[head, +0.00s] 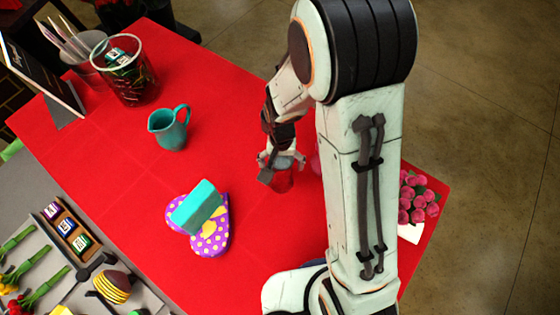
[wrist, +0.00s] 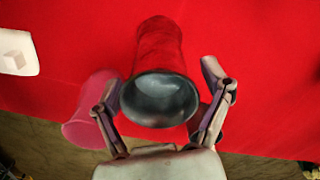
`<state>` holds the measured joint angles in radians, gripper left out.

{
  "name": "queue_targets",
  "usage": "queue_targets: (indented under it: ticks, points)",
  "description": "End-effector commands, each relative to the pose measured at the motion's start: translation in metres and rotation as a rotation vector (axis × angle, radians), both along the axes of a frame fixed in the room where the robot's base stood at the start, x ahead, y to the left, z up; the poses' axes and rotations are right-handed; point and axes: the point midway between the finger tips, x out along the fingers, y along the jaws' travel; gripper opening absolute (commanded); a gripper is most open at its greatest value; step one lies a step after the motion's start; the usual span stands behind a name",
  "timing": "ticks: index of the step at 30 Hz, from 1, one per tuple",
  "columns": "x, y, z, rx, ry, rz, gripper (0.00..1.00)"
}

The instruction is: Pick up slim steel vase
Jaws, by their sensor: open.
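The slim steel vase (wrist: 158,52) stands on the red table, its shiny side mirroring the red cloth and its round dark mouth facing the wrist camera. In the head view the vase (head: 282,182) shows just below my gripper (head: 281,160). In the wrist view my gripper (wrist: 162,85) is open, with one finger on each side of the vase. I cannot tell whether either finger touches it. My arm hides part of the table on the right in the head view.
A pink translucent vessel (wrist: 84,118) stands close beside the left finger in the wrist view. Pink roses (head: 418,200) stand near the right edge.

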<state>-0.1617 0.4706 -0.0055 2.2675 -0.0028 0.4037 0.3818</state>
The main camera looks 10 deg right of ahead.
Motion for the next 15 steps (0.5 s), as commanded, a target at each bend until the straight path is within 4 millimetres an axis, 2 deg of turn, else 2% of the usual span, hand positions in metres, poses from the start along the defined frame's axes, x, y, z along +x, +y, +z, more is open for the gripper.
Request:
queue_targets:
  ticks: [4,11,12,14,15]
  points:
    - [-0.0005,-0.0001,-0.0122,-0.001,0.001,0.0,0.79]
    - [-0.0002,-0.0002,-0.0137,0.0,-0.001,0.0,0.79]
    - [-0.0002,-0.0002,-0.0136,0.0,0.0,0.0,0.76]
    - [-0.0002,-0.0002,-0.0135,0.0,0.0,0.0,0.57]
    - [-0.0001,-0.0002,-0.0135,0.0,-0.001,0.0,0.44]
